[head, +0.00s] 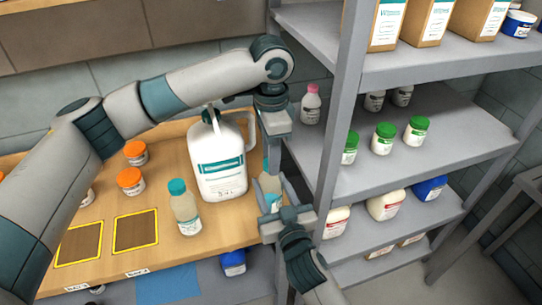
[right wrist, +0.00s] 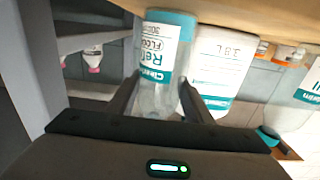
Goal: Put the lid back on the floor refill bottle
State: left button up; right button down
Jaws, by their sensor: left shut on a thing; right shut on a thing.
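The floor refill bottle (head: 270,188) is a clear bottle with a white and teal label. It stands near the right end of the wooden bench, partly hidden by my grippers. My right gripper (head: 283,212) is shut on its body; the right wrist view shows the bottle (right wrist: 162,60) upside down between the fingers (right wrist: 158,98). My left gripper (head: 272,150) points down just above the bottle, shut on what appears to be the lid, mostly hidden by the fingers. Whether the lid touches the neck I cannot tell.
A large white jug (head: 220,165) stands close left of the grippers. A teal-capped bottle (head: 185,210) and orange-lidded jars (head: 130,180) are further left, beside yellow-edged squares (head: 135,230). A grey shelf rack (head: 385,150) with several containers is close on the right.

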pick_arm(q)
jog(key=m, duration=0.4)
jog(key=shift+m, duration=0.3)
jog(key=m, duration=0.4)
jog(key=shift+m, duration=0.4)
jog(key=o, duration=1.2)
notch_tip(320, 180, up, 12)
jog(key=shift+f, duration=0.1)
